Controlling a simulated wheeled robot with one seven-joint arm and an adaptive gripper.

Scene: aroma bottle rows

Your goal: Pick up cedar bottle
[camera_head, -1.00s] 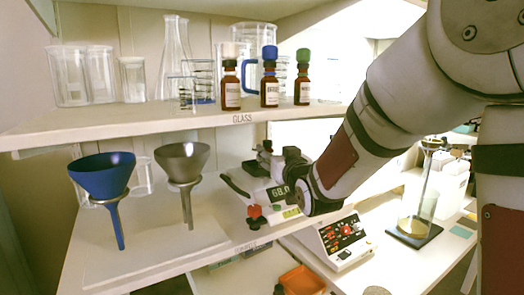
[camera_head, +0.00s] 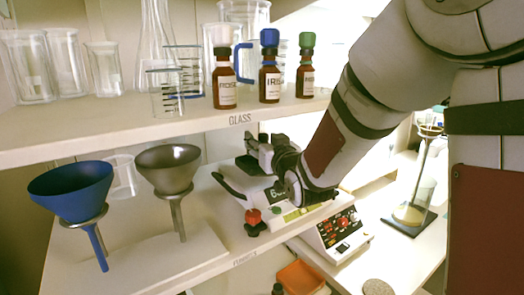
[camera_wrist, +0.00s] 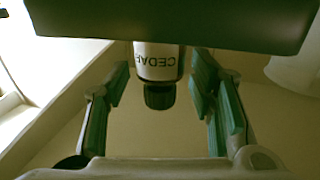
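The cedar bottle (camera_wrist: 158,63) shows in the wrist view with a white label reading CEDAR, upside down in the picture, and a dark cap. Its far part is hidden behind a dark green bar. My gripper (camera_wrist: 161,84) is open, with one green-padded finger on each side of the bottle and visible gaps between. In the head view my gripper (camera_head: 234,168) is below the glass shelf, over the lower shelf. I cannot pick out the cedar bottle in the head view.
The upper shelf (camera_head: 130,125) holds rose (camera_head: 224,85), iris (camera_head: 269,78) and green-capped (camera_head: 306,75) bottles, plus glassware. Blue (camera_head: 72,190) and grey (camera_head: 168,168) funnels stand left of my gripper.

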